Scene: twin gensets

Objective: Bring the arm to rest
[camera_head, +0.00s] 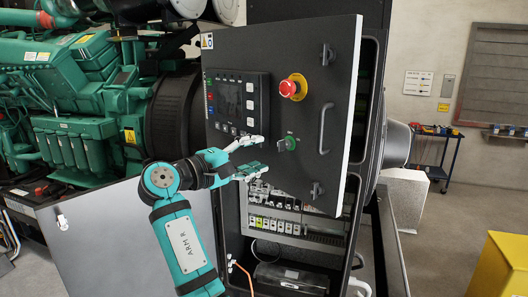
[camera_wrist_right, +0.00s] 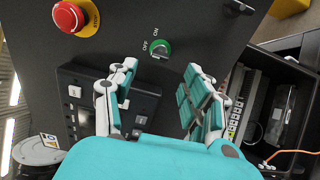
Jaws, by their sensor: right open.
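My right arm (camera_head: 185,240) is teal and reaches up from the bottom of the head view. Its gripper (camera_head: 255,157) is open and empty in front of the dark control panel door (camera_head: 255,55), just left of the green key switch (camera_head: 287,143). In the right wrist view the two fingers (camera_wrist_right: 160,97) are spread apart. The green switch (camera_wrist_right: 158,48), marked OFF and ON, shows beyond and between the fingertips. Whether a finger touches the panel I cannot tell. My left gripper is not in view.
A red emergency stop (camera_head: 293,87) and a display panel (camera_head: 238,101) sit on the door, with a handle (camera_head: 325,128) at right. The door stands open over wired components (camera_head: 275,225). A green engine (camera_head: 75,95) is at left, a blue cart (camera_head: 436,150) and yellow box (camera_head: 502,265) at right.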

